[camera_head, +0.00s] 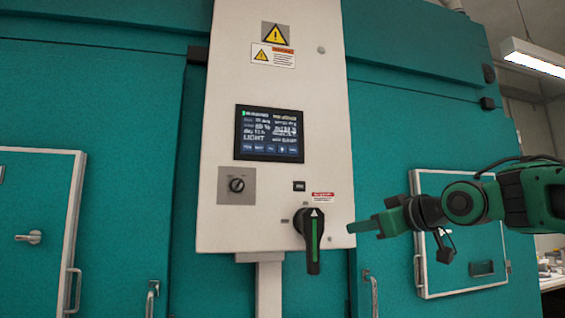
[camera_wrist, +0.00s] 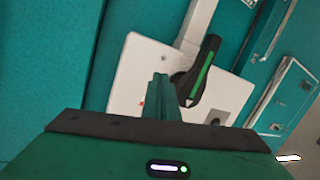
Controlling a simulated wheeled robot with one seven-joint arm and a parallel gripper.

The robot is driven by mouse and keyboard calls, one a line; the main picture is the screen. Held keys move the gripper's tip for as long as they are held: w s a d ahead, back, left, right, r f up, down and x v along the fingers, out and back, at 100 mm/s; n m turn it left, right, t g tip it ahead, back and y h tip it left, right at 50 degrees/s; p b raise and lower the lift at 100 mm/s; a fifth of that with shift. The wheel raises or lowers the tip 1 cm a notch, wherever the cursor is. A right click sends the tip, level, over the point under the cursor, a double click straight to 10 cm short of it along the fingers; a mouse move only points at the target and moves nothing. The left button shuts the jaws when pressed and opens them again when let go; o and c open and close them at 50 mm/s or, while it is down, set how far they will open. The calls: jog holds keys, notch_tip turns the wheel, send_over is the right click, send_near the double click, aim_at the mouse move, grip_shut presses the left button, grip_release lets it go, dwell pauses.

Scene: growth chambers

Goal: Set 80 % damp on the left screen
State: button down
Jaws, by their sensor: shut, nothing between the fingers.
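A dark screen (camera_head: 269,133) with white text is set in a white control panel (camera_head: 225,80). Its text is small; a line reading LIGHT shows at its lower left, and the other values are too blurred to read surely. A row of small buttons runs along its bottom edge. My gripper (camera_head: 352,227) is shut and empty, to the lower right of the screen and apart from it, pointing left. In the wrist view my gripper (camera_wrist: 160,82) shows in front of the panel (camera_wrist: 130,75), and the screen is not visible there.
A large black handle with a green stripe (camera_head: 313,242) sticks out low on the panel, close to my gripper; it also shows in the wrist view (camera_wrist: 199,75). A small rotary switch (camera_head: 237,185) sits below the screen. Teal chamber doors (camera_head: 125,200) flank the panel.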

aim_at(282, 149)
jog(key=s+a+r+n+g+y, duration=0.1)
jog(key=s+a+r+n+y, duration=0.1)
jog(key=r, duration=0.4)
jog(key=s+a+r+n+g+y, duration=0.1)
jog(key=s+a+r+n+y, duration=0.2)
jog(key=a+r+n+y, duration=0.1)
jog(key=s+a+r+n+y, duration=0.2)
jog(key=a+r+n+y, duration=0.1)
jog(key=a+r, duration=0.4)
notch_tip(282, 149, up, 2)
jog(key=shift+s+r+g+y, duration=0.1)
jog(key=shift+s+g+y, duration=0.3)
jog(key=shift+y, duration=0.3)
jog(key=shift+a, duration=0.15)
jog(key=shift+w+a, duration=0.4)
jog(key=shift+w, duration=1)
jog(key=shift+w+a, duration=0.4)
jog(key=shift+w, duration=1.05)
jog(key=shift+w+a, duration=0.4)
jog(key=shift+w, duration=1)
jog(key=shift+w, duration=0.1)
jog(key=shift+w+a, duration=0.1)
jog(key=shift+w, duration=0.1)
